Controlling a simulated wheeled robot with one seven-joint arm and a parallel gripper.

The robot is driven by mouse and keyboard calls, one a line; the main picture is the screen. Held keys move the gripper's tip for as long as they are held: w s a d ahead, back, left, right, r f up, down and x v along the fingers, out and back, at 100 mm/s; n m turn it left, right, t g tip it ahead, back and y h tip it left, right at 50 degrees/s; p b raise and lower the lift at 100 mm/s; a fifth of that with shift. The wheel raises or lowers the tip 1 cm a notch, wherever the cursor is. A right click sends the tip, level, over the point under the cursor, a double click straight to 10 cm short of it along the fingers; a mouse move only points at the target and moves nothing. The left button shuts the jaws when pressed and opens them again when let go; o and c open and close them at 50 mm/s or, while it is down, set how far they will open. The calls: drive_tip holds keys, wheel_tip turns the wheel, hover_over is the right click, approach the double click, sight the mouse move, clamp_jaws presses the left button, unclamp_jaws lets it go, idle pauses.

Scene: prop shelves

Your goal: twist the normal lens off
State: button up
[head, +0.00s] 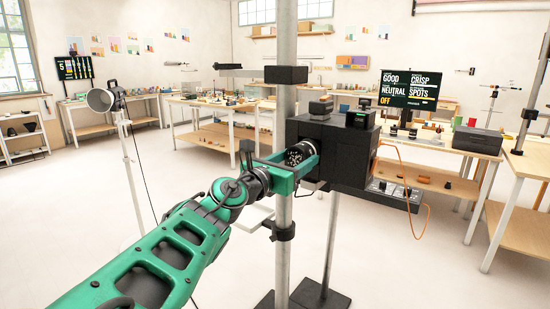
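The black box-shaped camera body (337,150) is mounted by a metal pole, with an orange cable at its right side. A dark lens with pale markings (298,153) is at its left front face. My gripper (303,162) has its green fingers on either side of the lens, close to the camera body. Whether the fingers press on the lens or leave a small gap is too small to tell. The joint between lens and body is partly hidden by the fingers.
A vertical metal pole (285,235) stands right beside my gripper. A lamp on a white stand (130,150) is at left. A screen (408,90) reading "NEUTRAL" and "OFF" stands on a bench behind. Benches line the back; the floor at left (60,220) is clear.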

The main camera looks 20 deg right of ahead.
drive_tip(key=c, duration=0.6)
drive_tip(key=shift+r+n, duration=0.25)
drive_tip(key=shift+n, duration=1.25)
drive_tip(key=shift+c, duration=0.2)
drive_tip(key=shift+d, duration=0.1)
drive_tip(key=shift+d+n, duration=0.1)
drive_tip(key=shift+n, duration=1.4)
drive_tip(key=n, duration=0.3)
